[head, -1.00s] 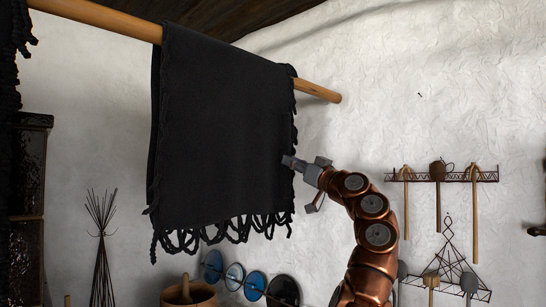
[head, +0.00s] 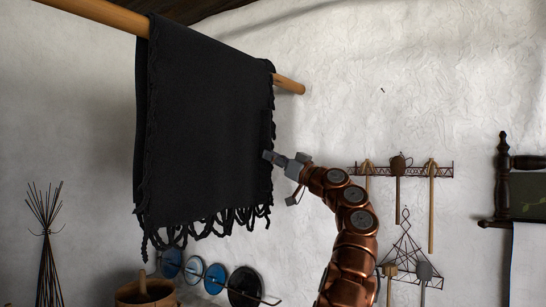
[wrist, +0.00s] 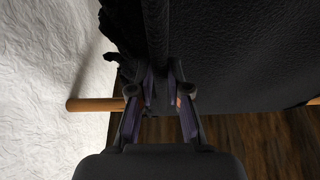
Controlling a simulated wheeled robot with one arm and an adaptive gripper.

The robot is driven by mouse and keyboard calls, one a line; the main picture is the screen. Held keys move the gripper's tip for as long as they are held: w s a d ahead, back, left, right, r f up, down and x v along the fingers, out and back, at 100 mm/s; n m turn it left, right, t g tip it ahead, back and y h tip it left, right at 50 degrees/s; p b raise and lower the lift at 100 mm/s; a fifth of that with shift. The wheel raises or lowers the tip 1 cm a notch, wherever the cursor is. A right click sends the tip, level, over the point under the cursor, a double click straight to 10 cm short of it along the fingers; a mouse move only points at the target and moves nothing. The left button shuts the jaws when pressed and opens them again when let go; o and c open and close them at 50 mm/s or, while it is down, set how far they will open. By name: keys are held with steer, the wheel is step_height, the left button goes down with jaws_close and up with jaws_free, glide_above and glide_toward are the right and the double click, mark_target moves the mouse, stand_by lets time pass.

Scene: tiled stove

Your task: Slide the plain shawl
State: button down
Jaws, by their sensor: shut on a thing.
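The plain black shawl (head: 205,120) hangs folded over a wooden pole (head: 90,14), with fringe along its lower edge and sides. My gripper (head: 268,156) is at the shawl's right edge, below the pole. In the wrist view, my gripper (wrist: 161,95) is shut on a dark fold of the shawl (wrist: 230,50), which runs up between the fingers. The pole also shows in the wrist view (wrist: 95,104), crossing behind the fingers. The exact grip line on the cloth is dark and hard to make out.
The pole's free end is right of the shawl. A wall rack (head: 405,171) with hanging wooden utensils is to the right. Round discs (head: 243,287), a wooden bucket (head: 145,292) and a bundle of sticks (head: 46,230) are below. Bare white wall lies between.

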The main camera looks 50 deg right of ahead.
steer(key=shift+d, duration=0.1)
stand_by(0.3)
steer(key=c, duration=1.1)
jaws_free()
steer(key=shift+s, duration=0.2)
steer(key=shift+v, duration=5.85)
